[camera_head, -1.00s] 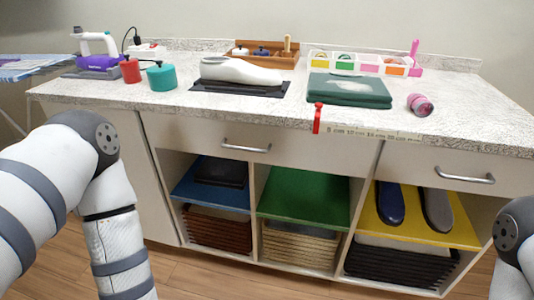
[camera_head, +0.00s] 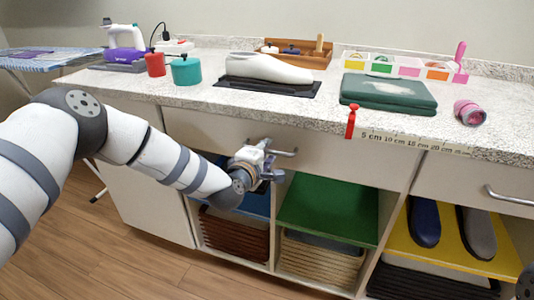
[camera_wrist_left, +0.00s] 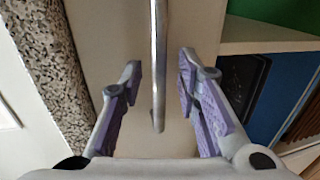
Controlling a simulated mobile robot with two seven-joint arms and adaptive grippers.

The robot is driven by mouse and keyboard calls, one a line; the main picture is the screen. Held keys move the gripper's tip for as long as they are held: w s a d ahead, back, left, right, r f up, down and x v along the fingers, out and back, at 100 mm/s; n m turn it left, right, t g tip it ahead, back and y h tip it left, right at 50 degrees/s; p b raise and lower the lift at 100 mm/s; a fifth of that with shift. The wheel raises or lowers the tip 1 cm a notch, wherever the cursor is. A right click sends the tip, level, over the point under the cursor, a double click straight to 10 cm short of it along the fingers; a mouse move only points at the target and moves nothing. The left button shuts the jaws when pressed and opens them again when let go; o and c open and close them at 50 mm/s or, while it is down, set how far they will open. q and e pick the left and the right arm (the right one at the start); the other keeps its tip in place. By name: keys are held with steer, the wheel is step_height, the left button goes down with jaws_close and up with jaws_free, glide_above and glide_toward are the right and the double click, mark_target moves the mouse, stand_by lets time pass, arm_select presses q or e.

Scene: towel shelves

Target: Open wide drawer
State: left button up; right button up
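The wide drawer (camera_head: 335,152) is a broad pale front under the speckled counter, and it is shut. Its metal bar handle (camera_head: 285,152) sits toward the left of the front; part of it is hidden by my left gripper in the head view. My left gripper (camera_head: 272,165) is at this handle. In the left wrist view the handle (camera_wrist_left: 158,70) runs between the two purple-padded fingers of my left gripper (camera_wrist_left: 160,85), with a gap on each side. The fingers are open.
A narrower drawer with a bar handle (camera_head: 508,194) is at the right. Open compartments below hold a green board (camera_head: 330,208) and a yellow board (camera_head: 450,255). The counter (camera_head: 220,98) carries a white shoe form (camera_head: 268,68) and a folded green towel (camera_head: 388,92). The wooden floor (camera_head: 120,250) is clear.

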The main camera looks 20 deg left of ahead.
arm_select(q)
steer(key=shift+w, duration=0.2)
jaws_close()
steer(key=shift+s, duration=0.1)
